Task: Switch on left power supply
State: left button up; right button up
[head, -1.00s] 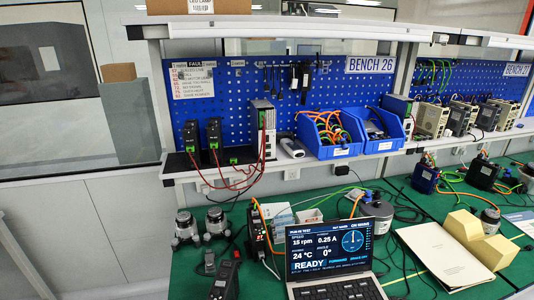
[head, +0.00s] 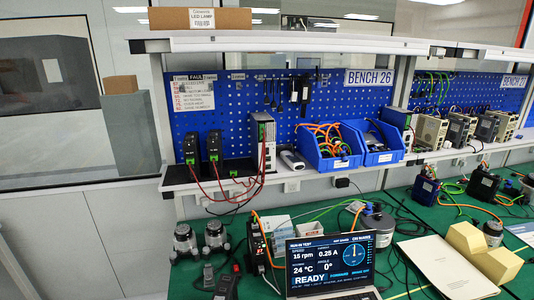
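Two black power supplies stand side by side at the left end of the shelf. The left power supply (head: 191,149) and the right power supply (head: 215,147) both have red leads and green connectors at their lower fronts. Their switches are too small to make out, so I cannot tell whether either is on. Neither of my grippers shows in the head view.
A grey-white module (head: 263,143) stands right of the supplies, then two blue bins (head: 330,163) with cables. Red leads hang in front of the shelf edge. A laptop (head: 328,264) reading READY, motors (head: 185,240) and a yellow block (head: 485,252) sit on the green bench (head: 418,214).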

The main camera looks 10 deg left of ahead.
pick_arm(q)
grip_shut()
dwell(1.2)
